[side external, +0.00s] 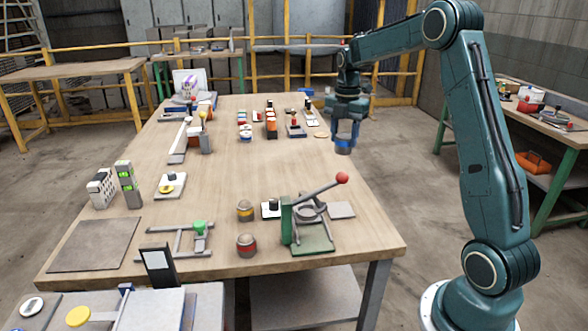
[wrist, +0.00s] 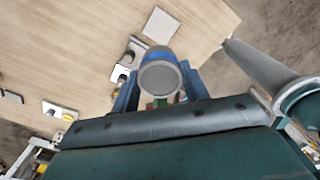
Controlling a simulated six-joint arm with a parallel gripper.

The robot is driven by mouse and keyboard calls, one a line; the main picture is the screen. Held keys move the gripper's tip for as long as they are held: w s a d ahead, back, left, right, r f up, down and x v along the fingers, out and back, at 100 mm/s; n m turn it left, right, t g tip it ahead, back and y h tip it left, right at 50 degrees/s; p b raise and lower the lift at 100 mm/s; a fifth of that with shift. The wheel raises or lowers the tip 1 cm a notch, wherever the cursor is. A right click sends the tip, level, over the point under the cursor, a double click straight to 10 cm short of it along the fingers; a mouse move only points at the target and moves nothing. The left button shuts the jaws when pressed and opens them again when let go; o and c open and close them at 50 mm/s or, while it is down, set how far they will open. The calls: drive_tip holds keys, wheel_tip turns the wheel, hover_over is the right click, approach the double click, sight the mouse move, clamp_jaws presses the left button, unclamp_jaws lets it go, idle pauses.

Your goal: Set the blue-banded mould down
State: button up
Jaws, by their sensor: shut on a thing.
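My gripper (side external: 345,127) is at the right side of the table, raised above its right edge. It is shut on the blue-banded mould (side external: 343,144), a grey cylinder with a blue band, held upright and clear of the tabletop. In the wrist view the mould (wrist: 160,78) shows its round grey top between my two blue fingers (wrist: 158,95). Two similar moulds stand on the table near the green press: a yellow-banded mould (side external: 245,210) and a red-banded mould (side external: 246,245).
Small coloured items (side external: 271,128) stand in rows at the back. The middle of the tabletop (side external: 270,170) is clear.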

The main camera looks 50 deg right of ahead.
drive_tip(key=shift+s+d, duration=0.2)
drive_tip(key=shift+d, duration=0.1)
approach(340, 209)
drive_tip(key=shift+w, duration=0.1)
idle(0.4)
drive_tip(key=shift+f, duration=2.15)
drive_tip(key=shift+f, duration=0.15)
drive_tip(key=o, duration=1.3)
